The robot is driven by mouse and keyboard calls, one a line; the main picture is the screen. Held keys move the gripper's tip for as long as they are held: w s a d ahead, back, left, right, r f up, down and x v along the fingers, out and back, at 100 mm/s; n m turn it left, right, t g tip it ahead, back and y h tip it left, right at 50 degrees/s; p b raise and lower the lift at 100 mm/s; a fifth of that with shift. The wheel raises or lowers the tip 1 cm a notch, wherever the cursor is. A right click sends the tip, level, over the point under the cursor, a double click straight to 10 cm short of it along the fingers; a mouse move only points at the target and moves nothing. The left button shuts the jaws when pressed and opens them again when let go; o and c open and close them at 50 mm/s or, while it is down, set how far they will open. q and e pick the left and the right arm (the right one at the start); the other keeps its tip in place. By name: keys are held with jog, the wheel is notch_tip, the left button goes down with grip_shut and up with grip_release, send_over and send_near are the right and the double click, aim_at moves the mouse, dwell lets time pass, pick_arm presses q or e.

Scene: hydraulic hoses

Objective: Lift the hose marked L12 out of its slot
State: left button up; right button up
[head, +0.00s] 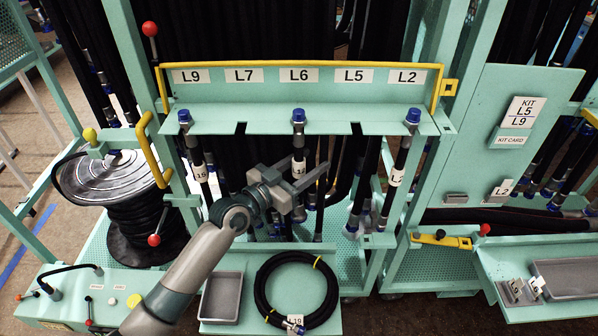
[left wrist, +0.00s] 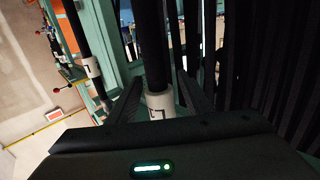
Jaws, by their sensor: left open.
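A black hose (head: 299,140) with a blue cap hangs upright in the middle slot of the teal rack shelf (head: 345,118), under the L6 plate. Its white label (head: 298,168) is partly covered by my gripper; I read an L and perhaps a 1, the rest is unclear. My left gripper (head: 295,183) is at this hose, just below the shelf. In the left wrist view the hose (left wrist: 154,50) and its white label (left wrist: 160,105) stand between the two open fingers (left wrist: 158,92); I cannot tell whether either finger touches. My right gripper is not in view.
Other blue-capped hoses hang in the left slot (head: 194,145) and right slot (head: 404,150). A yellow-edged sign rail (head: 300,94) runs above the shelf. Below are an empty grey tray (head: 221,298) and a coiled hose (head: 262,292). A hose reel (head: 120,180) stands left.

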pick_arm(q)
jog(key=shift+w+d, duration=0.15)
jog(key=shift+w, duration=0.05)
dwell(0.3)
grip_shut()
